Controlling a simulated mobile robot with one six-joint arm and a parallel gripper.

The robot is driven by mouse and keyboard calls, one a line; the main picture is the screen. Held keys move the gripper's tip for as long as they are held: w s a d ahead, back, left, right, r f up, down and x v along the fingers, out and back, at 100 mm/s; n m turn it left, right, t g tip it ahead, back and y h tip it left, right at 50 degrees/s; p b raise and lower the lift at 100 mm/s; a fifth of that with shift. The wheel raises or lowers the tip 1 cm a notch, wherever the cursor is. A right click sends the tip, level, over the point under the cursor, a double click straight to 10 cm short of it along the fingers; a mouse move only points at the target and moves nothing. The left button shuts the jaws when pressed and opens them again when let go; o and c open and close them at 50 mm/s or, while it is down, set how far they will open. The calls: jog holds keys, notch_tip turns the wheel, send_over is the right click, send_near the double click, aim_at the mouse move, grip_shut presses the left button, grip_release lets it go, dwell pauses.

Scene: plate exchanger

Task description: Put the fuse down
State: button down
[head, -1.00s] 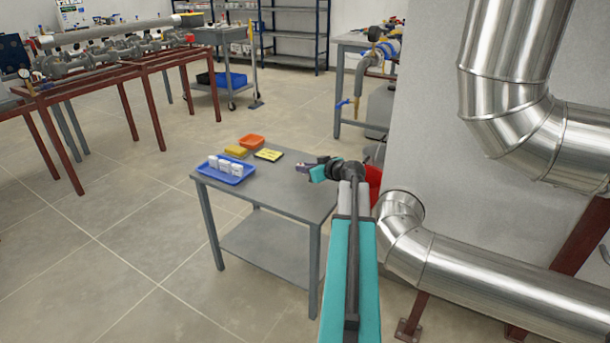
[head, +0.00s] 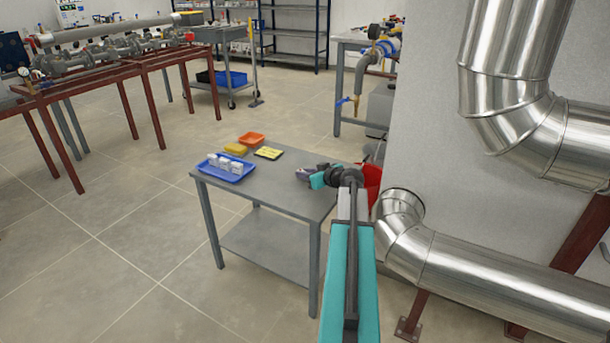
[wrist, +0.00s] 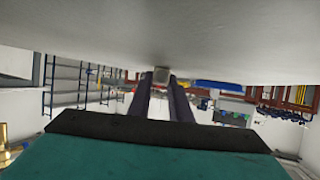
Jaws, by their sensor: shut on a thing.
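My gripper (head: 303,173) is low over the right part of the grey table (head: 270,195), with its fingers pointing left. In the wrist view the two dark fingers (wrist: 160,84) are shut on the fuse (wrist: 161,75), a small pale grey block at their tips. The table top fills the upper part of that upside-down view, very close to the fuse. I cannot tell whether the fuse touches it. In the head view the fuse is too small to make out clearly.
A blue tray (head: 207,173) with several white blocks stands at the table's left. An orange tray (head: 251,139), a yellow block (head: 235,150) and a yellow-and-black card (head: 269,153) lie at the back. The table's middle is bare. A red bucket (head: 373,182) and a silver pipe (head: 460,260) are to the right.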

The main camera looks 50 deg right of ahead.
jog(key=shift+f, duration=0.2)
jog(key=c, duration=1.6)
grip_release()
jog(key=shift+r, duration=0.2)
jog(key=shift+r, duration=0.1)
jog(key=p+v, duration=0.1)
jog(key=v, duration=1.1)
